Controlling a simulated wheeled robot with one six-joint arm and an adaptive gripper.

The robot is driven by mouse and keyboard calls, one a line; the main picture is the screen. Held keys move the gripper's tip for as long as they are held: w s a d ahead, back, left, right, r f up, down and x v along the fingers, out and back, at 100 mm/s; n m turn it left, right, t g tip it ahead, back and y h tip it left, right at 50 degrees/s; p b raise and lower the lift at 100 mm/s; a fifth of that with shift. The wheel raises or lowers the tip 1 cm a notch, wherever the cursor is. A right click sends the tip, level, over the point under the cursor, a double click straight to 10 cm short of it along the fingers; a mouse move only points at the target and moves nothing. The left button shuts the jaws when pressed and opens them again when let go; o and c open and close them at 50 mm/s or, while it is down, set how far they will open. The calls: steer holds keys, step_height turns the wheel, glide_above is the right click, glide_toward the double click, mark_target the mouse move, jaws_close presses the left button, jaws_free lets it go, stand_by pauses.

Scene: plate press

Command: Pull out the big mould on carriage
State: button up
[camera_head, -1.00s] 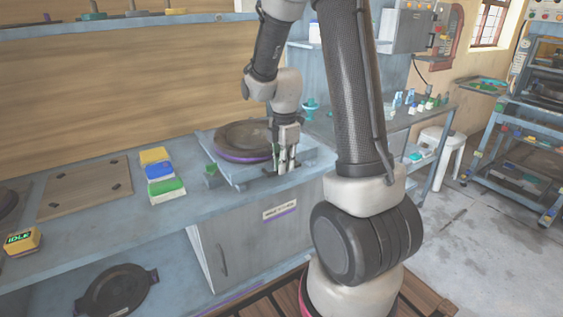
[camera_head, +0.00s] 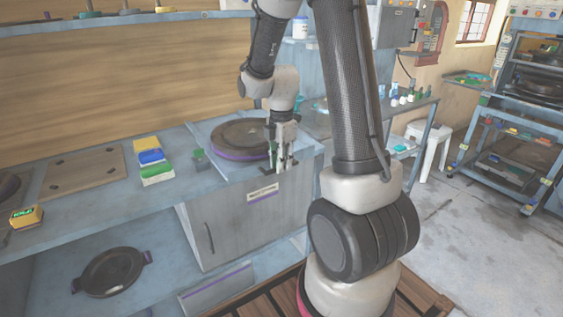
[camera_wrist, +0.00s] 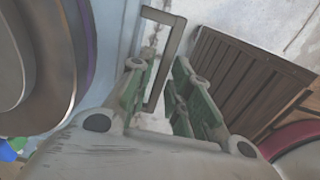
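The big mould (camera_head: 241,136) is a dark round disc with a purple rim. It lies flat on the grey-blue carriage plate (camera_head: 221,170) on the bench. My gripper (camera_head: 281,169) points down at the carriage's right front side. In the wrist view, a grey-brown bar handle (camera_wrist: 174,42) passes between the fingers of my gripper (camera_wrist: 158,62). A gap shows between the fingertips, wider than the bar. The bar runs close to the left finger; I cannot tell whether they touch. The mould's curved edge (camera_wrist: 62,60) shows at the wrist view's left.
Yellow, blue and green boxes (camera_head: 151,157) stand left of the carriage, near a small green piece (camera_head: 198,154). A yellow display block (camera_head: 26,217) sits further left. A second dark mould (camera_head: 108,272) lies on the lower shelf. A white stool (camera_head: 430,140) and rack stand right.

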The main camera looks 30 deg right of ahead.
step_height(320, 180, up, 12)
stand_by(0.6)
stand_by(0.4)
steer(key=s+a+r+m+t, duration=0.2)
steer(key=s+r+m, duration=0.1)
steer(key=s+m, duration=0.6)
steer(key=s+a+r+m+t, duration=0.2)
steer(key=s+r+m, duration=0.2)
steer(key=s+m, duration=0.5)
steer(key=shift+s, duration=0.55)
